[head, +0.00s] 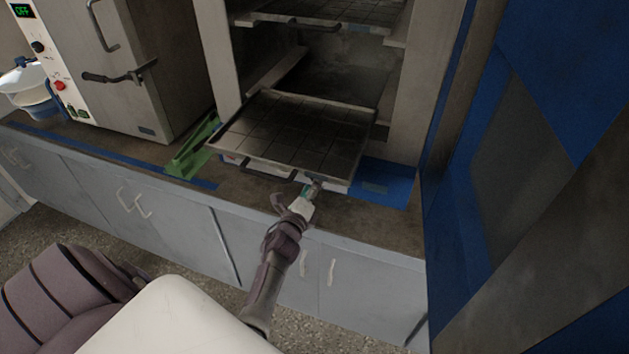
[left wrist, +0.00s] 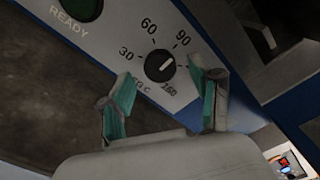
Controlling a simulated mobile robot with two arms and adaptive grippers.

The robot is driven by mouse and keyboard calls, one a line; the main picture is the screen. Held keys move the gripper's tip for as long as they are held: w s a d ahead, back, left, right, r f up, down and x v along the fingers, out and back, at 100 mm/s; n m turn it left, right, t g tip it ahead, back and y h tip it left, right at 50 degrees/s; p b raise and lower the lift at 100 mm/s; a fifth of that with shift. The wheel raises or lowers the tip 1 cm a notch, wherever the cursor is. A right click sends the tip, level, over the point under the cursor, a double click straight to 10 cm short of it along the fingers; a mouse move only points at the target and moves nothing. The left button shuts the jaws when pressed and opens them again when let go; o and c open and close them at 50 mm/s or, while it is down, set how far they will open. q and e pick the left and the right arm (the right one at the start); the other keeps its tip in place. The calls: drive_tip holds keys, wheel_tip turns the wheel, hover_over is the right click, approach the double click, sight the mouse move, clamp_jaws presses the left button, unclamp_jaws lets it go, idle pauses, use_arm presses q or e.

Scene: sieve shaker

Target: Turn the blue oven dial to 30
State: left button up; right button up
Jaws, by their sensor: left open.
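The oven dial (left wrist: 158,66) is a round black knob with a white pointer mark, on a pale panel (left wrist: 177,35) in the left wrist view. Numbers 30, 60 and 90 run around its upper side. The pointer slants up and right, to the right of 30 and 60; exactly which mark it meets I cannot tell. My left gripper (left wrist: 162,78) is open, its teal-padded fingers on either side of the dial in the picture; contact is not clear. In the head view my left gripper (head: 312,189) is at the panel below the pulled-out tray, and the dial is hidden.
A green object (head: 192,152) lies on the counter to the left. A blue door (head: 540,170) bounds the right side.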

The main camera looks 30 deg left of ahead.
use_arm(q)
drive_tip(key=shift+x, duration=0.85)
drive_tip(key=shift+c, duration=0.3)
drive_tip(key=c, duration=1.1)
